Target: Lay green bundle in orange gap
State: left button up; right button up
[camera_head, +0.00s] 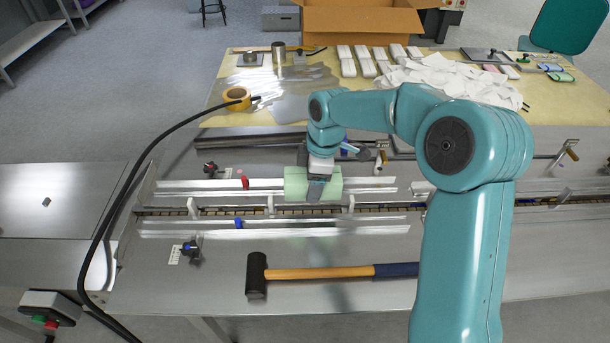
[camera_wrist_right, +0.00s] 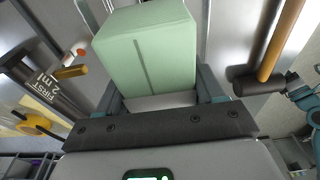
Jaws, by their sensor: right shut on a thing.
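The green bundle (camera_head: 297,180) is a pale green block over the conveyor channel between the guide rails. My right gripper (camera_head: 317,188) comes down on it from above and is shut on it. In the right wrist view the bundle (camera_wrist_right: 148,48) sits between the two fingers (camera_wrist_right: 160,98), with a seam line on its face. I cannot tell whether its underside touches the conveyor. The conveyor chain (camera_head: 240,212) shows small tan pieces and upright white lugs. I cannot make out a clearly orange gap. My left gripper (camera_wrist_right: 292,86) seems to show at the right wrist view's edge, its jaws unclear.
Metal guide rails (camera_head: 190,186) run along both sides of the channel. A hammer (camera_head: 320,272) lies on the steel table in front. A black cable (camera_head: 130,165) crosses at left.

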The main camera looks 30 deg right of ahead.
jog(key=shift+s+d+f+b, duration=0.25)
jog(key=shift+s+f+b, duration=0.1)
jog(key=shift+f+b, duration=0.15)
notch_tip(320, 180, down, 4)
jog(key=b, duration=0.2)
jog(key=shift+w+a+b, duration=0.1)
jog(key=shift+b, duration=0.3)
jog(key=shift+f+b, duration=0.45)
jog(key=shift+f, duration=0.2)
jog(key=o, duration=1.1)
jog(key=shift+f, duration=0.1)
jog(key=shift+a, duration=0.1)
